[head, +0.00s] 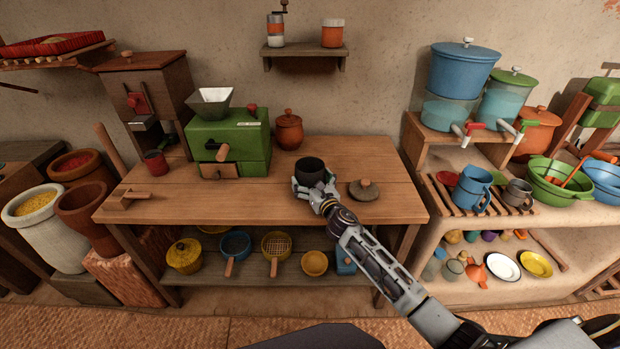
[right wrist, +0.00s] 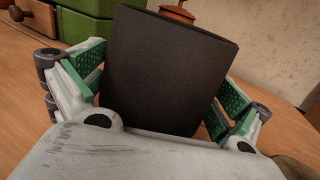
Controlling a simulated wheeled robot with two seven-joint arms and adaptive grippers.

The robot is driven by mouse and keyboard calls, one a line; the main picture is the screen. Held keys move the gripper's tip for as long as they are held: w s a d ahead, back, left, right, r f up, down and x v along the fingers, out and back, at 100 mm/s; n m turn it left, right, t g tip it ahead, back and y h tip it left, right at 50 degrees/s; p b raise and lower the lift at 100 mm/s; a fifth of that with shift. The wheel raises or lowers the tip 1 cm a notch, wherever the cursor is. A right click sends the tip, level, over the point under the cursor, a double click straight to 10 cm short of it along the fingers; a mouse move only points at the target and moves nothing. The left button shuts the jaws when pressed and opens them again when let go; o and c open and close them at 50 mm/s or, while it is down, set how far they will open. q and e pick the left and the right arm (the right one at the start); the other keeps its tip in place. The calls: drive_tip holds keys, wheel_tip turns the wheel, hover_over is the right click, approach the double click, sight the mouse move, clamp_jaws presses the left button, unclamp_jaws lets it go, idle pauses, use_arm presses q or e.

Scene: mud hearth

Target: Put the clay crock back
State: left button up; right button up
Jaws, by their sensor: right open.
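A dark, open-topped clay crock (head: 310,168) stands upright on the wooden table (head: 240,200), right of centre. A round grey-brown lid with a knob (head: 364,189) lies on the table just right of it. My right gripper (head: 315,187) is open, with its fingers on either side of the crock. In the right wrist view the crock (right wrist: 168,70) fills the space between the green finger pads, with gaps beside it. The crock's lower part is hidden by the gripper. My left gripper is not in view.
A green mill (head: 230,140) and a lidded reddish jar (head: 289,130) stand behind the crock to the left. A red cup (head: 156,163) is further left. A wall shelf (head: 305,53) holds two small items. Table space is free in front and at the right.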

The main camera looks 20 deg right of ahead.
drive_tip(key=shift+s+d, duration=0.2)
drive_tip(key=shift+s, duration=1.65)
drive_tip(key=shift+s+d, duration=0.2)
drive_tip(key=shift+s, duration=1.65)
drive_tip(key=shift+s+d, duration=0.2)
drive_tip(key=shift+s, duration=1.65)
